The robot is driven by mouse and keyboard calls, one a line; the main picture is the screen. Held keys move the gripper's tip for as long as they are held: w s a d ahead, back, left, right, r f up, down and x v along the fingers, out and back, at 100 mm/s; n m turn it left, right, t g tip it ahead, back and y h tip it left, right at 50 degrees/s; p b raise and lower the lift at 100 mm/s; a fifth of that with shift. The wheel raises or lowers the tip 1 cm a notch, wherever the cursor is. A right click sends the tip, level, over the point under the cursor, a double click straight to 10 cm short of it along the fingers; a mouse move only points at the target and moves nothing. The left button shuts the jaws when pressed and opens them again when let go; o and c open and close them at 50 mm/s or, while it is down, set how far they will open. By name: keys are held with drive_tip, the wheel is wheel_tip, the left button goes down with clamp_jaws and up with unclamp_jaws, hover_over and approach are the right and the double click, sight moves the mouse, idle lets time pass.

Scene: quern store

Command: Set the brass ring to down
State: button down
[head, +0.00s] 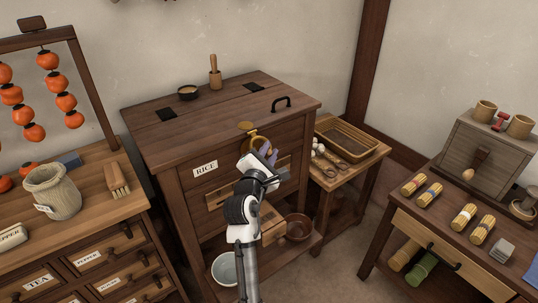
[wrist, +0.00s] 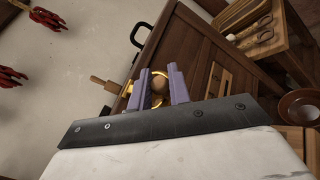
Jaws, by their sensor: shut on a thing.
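The brass ring (head: 255,139) is on the upper front of the dark wooden rice chest (head: 220,108), below a small brass plate (head: 246,126). My gripper (head: 267,151) is at the ring, reaching up from below, and its purple fingers partly cover it. In the wrist view the two purple fingers of my gripper (wrist: 160,78) stand on either side of the brass ring (wrist: 159,103), with a round brown knob (wrist: 158,84) between them. The gripper is shut on the ring. The far side of the ring is hidden by the fingers.
A side table (head: 345,180) with a tray stands close on the right.

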sight(267, 157)
drive_tip(key=f+m+b, duration=0.1)
drive_tip(key=b, duration=0.1)
drive_tip(key=f+t+b, duration=0.1)
drive_tip(key=b, duration=0.2)
drive_tip(key=f+m+h+b, duration=0.1)
drive_tip(key=b, duration=0.1)
drive_tip(key=shift+w+a+f+m+b, duration=0.1)
drive_tip(key=shift+w+a+m+b, duration=0.15)
drive_tip(key=shift+w+m+b, duration=0.1)
drive_tip(key=w+a+f+m+h+b, duration=0.1)
drive_tip(key=m+h+b, duration=0.1)
drive_tip(key=b, duration=0.6)
drive_tip(key=w+f+m+t+h+b, duration=0.1)
drive_tip(key=m+h+b, duration=0.1)
drive_tip(key=m+b, duration=0.3)
drive_tip(key=w+a+f+m+h+b, duration=0.1)
drive_tip(key=m+h+b, duration=0.1)
drive_tip(key=b, duration=0.9)
drive_tip(key=shift+w+a+m+t+h, duration=0.3)
drive_tip(key=shift+w+a+m+h, duration=0.1)
drive_tip(key=shift+m, duration=0.25)
drive_tip(key=shift+r+m+b, duration=0.15)
drive_tip(key=shift+m+b, duration=0.15)
drive_tip(key=shift+b, duration=0.25)
drive_tip(key=c, duration=1.4)
unclamp_jaws()
drive_tip(key=shift+o, duration=0.2)
